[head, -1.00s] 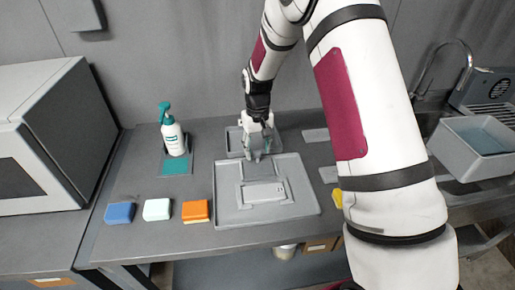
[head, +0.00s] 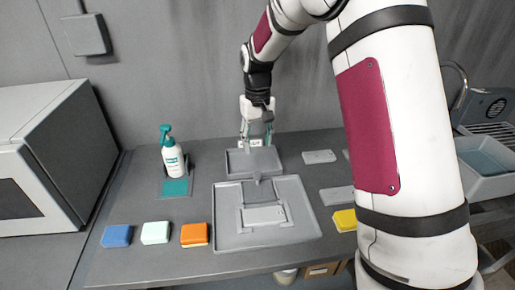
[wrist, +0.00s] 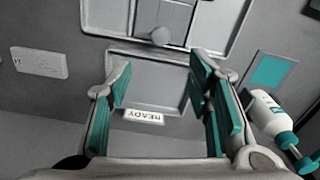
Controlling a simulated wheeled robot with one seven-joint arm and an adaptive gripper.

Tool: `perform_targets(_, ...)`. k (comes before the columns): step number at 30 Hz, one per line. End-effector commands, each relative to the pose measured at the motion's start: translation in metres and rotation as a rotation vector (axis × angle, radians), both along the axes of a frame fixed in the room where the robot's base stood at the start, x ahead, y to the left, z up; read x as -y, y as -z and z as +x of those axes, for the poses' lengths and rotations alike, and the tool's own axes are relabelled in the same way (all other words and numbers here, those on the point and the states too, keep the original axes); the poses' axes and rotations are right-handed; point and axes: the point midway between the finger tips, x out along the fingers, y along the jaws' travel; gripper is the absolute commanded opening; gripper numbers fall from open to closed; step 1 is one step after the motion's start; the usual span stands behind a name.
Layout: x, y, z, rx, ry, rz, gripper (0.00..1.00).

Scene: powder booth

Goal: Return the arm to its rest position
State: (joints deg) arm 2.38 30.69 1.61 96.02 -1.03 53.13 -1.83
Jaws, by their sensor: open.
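My gripper (head: 257,133) is open and empty. In the head view it hangs above the back part of a small grey tray (head: 240,167) near the wall. The wrist view shows my gripper (wrist: 165,105) with its teal-padded fingers spread wide, and the small tray between them (wrist: 150,72) carries a white READY label (wrist: 144,117). My arm comes down from the upper right and covers part of the table's right side in the head view.
A large grey tray with a fixture (head: 228,235) lies in front. A spray bottle (head: 172,155) stands left on a teal-marked pad. Blue (head: 117,235), white (head: 155,232), orange (head: 194,235) and yellow (head: 344,220) blocks lie on the table. A microwave-like box (head: 60,150) is left, a basin (head: 488,185) right.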

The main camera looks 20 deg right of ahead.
Motion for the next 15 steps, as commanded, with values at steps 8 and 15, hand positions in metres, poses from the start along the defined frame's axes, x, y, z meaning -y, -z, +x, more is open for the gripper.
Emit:
perform_targets(8,0.0000,-0.0013,0.0001,0.000,0.000,0.000,0.46)
perform_targets(15,-0.0002,-0.0055,-0.0017,0.005,0.000,-0.001,0.46)
